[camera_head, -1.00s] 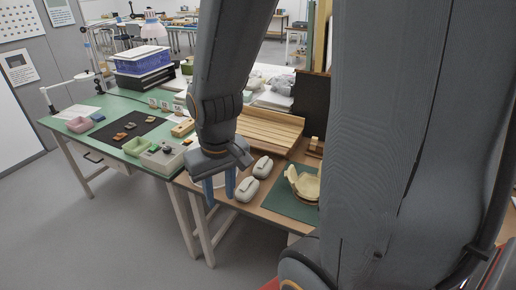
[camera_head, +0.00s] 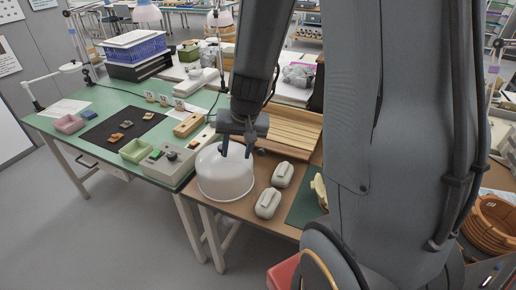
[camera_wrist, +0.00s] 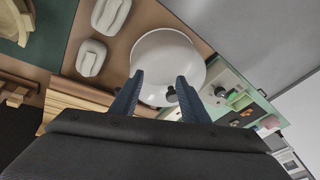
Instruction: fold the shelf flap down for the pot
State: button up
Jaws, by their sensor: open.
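My gripper (camera_head: 237,150) is open, over the brown table. Its two blue fingers (camera_wrist: 155,95) point at a whitish dome (camera_head: 224,177), which stands on the table's left part and also shows in the wrist view (camera_wrist: 165,52). A slatted wooden board (camera_head: 297,128), possibly the shelf, lies behind the gripper and shows at the left in the wrist view (camera_wrist: 72,108). No flap can be made out for certain. The cream pot (camera_head: 319,187) is mostly hidden by my arm.
Two pale grey blocks (camera_head: 268,203) (camera_head: 283,174) lie right of the dome, beside a dark green mat (camera_head: 300,209). The green table (camera_head: 90,103) at left holds a grey control box (camera_head: 168,162) and small trays. A wooden tub (camera_head: 492,222) stands at far right.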

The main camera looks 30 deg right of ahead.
aim_at(261, 152)
jog(key=w+d+f+m+h+b, duration=0.1)
jog(key=w+d+f+m, duration=0.1)
jog(key=w+d+f, duration=0.1)
jog(key=w+d+f+m+b, duration=0.2)
jog(key=w+d+f, duration=0.1)
jog(key=d+f, duration=0.2)
jog(key=w+d+f+m+t+h+b, duration=0.1)
jog(key=w+d+f+m+b, duration=0.1)
jog(key=w+d+f, duration=0.2)
jog(key=shift+d+f+h, duration=0.3)
jog(key=shift+d+f, duration=0.1)
jog(key=shift+d, duration=0.35)
grip_shut()
